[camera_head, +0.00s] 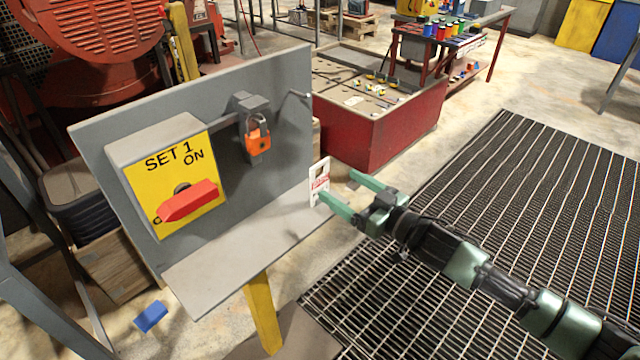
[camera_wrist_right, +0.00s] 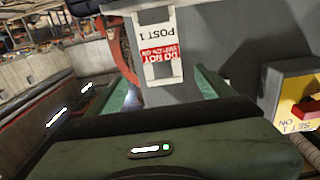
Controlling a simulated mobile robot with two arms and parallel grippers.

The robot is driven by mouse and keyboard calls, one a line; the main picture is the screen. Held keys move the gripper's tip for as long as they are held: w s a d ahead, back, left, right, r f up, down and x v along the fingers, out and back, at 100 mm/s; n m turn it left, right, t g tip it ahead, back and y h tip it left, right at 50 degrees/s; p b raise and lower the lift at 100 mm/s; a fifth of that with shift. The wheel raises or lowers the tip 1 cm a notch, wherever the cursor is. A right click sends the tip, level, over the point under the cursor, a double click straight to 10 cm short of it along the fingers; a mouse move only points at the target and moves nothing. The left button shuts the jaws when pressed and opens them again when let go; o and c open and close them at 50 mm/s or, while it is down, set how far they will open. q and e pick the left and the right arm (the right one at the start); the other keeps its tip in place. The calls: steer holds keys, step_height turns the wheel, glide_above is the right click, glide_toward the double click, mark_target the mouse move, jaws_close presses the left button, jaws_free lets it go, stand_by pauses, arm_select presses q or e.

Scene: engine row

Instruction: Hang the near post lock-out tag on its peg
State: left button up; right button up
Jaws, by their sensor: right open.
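The lock-out tag (camera_head: 319,181) is a white card with a red band, near the right end of the grey shelf. In the right wrist view the tag (camera_wrist_right: 161,50) reads "POST 1" and appears upside down, between my two fingers. My right gripper (camera_head: 338,185) is open, its green fingertips close to the tag. I cannot tell whether a finger touches it. A thin metal peg (camera_head: 299,95) sticks out from the upper right of the grey board (camera_head: 285,140) with nothing on it. My left gripper is not in view.
The board carries a yellow "SET 1 ON" switch box (camera_head: 172,165) with a red handle and an orange padlock (camera_head: 257,140) on a hasp. The grey shelf (camera_head: 235,245) juts out below. A red bin (camera_head: 385,130) stands behind; dark grating (camera_head: 510,190) covers the floor at right.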

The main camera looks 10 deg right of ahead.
mark_target(320, 177)
steer(key=p+x, duration=0.1)
steer(key=x, duration=0.2)
steer(key=p+x, duration=0.1)
steer(key=x, duration=0.2)
steer(key=shift+w+a+r, duration=0.1)
steer(key=shift+a+r, duration=0.15)
steer(key=shift+a, duration=0.05)
steer(key=shift+w+a+f, duration=0.15)
steer(key=shift+w+a, duration=0.25)
steer(key=shift+w, duration=0.1)
steer(key=c, duration=1.4)
steer(key=shift+d, duration=0.1)
step_height(320, 177, up, 20)
steer(key=shift+r, duration=0.1)
